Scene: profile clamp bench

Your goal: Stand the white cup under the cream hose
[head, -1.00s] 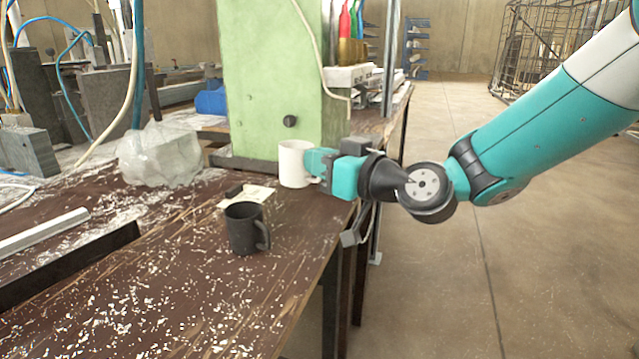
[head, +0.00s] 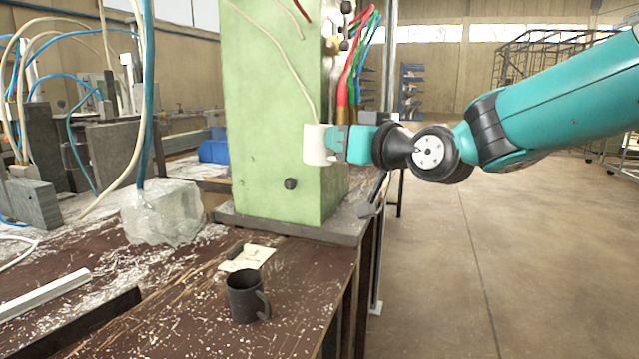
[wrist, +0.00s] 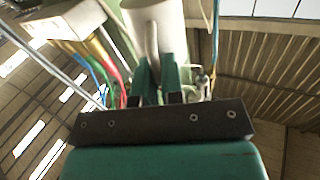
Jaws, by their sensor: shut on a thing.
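The white cup (head: 315,146) is upright in the air in front of the green column, well above the bench top. My gripper (head: 338,144) comes from the right and is shut on the cup's handle side. In the wrist view the white cup (wrist: 155,22) is beyond the fingertips (wrist: 158,68), with its handle between them. A thin cream hose (head: 290,62) hangs down across the green column. Its lower end appears right at the cup's rim in the head view; I cannot tell whether it is above, behind or inside the cup.
The green column (head: 270,130) stands on a dark base plate at the bench's right edge. A black mug (head: 246,297) and a paper (head: 248,258) are on the bench (head: 190,325). A plastic-wrapped lump (head: 163,212) and another cream hose (head: 128,165) are left. Red, green and blue hoses (head: 358,65) hang behind.

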